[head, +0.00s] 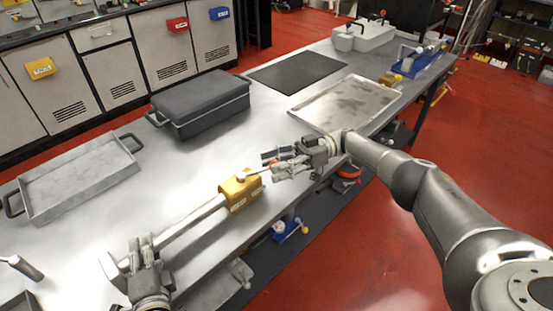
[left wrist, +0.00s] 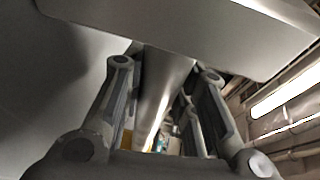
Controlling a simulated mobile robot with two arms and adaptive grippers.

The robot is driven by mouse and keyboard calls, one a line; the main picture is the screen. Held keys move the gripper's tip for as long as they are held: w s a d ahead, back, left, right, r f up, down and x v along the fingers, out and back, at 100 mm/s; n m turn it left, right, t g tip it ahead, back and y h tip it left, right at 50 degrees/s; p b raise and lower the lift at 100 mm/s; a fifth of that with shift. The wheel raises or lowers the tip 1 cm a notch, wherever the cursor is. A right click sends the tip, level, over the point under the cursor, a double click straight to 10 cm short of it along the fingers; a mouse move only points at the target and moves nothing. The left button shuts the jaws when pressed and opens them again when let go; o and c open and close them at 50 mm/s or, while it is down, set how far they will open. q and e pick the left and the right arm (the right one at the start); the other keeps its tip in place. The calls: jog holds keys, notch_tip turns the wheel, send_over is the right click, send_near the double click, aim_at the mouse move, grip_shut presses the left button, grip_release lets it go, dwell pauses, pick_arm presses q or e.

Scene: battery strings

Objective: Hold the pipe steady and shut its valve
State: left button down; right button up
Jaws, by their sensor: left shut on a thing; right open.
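The grey pipe (head: 185,222) lies along the near part of the metal bench, with a brass-yellow valve body (head: 240,193) at its far end. A pale lever (head: 255,174) on top of the valve points right, toward my right gripper. My left gripper (head: 142,244) is shut on the pipe near its near end. The left wrist view shows the pipe (left wrist: 163,88) running between its two fingers. My right gripper (head: 272,164) is open, its fingers around or beside the lever's orange-red end; whether they touch it is unclear.
A dark closed case (head: 203,105) and a shallow metal tray (head: 82,182) sit behind the pipe. A flat tray (head: 345,103) and black mat (head: 297,72) lie further right. The bench (head: 150,190) is clear between case and pipe. Its front edge is close to the pipe.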

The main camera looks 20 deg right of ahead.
pick_arm(q)
jog(key=shift+s+f, duration=0.15)
jog(key=shift+f, duration=0.4)
pick_arm(e)
jog(key=shift+d+r, duration=0.1)
jog(key=shift+r, duration=4.9)
pick_arm(q)
jog(key=c, duration=1.2)
grip_release()
jog(key=shift+c, duration=0.2)
jog(key=shift+o, duration=0.8)
jog(key=shift+a+r, duration=0.1)
jog(key=shift+r, duration=0.05)
jog(key=s, duration=0.4)
jog(key=s+r, duration=0.1)
jog(key=s, duration=0.2)
jog(key=s+r, duration=0.1)
jog(key=s, duration=0.3)
jog(key=shift+s+d+r, duration=0.15)
jog(key=shift+s+d, duration=0.15)
jog(key=shift+d, duration=0.1)
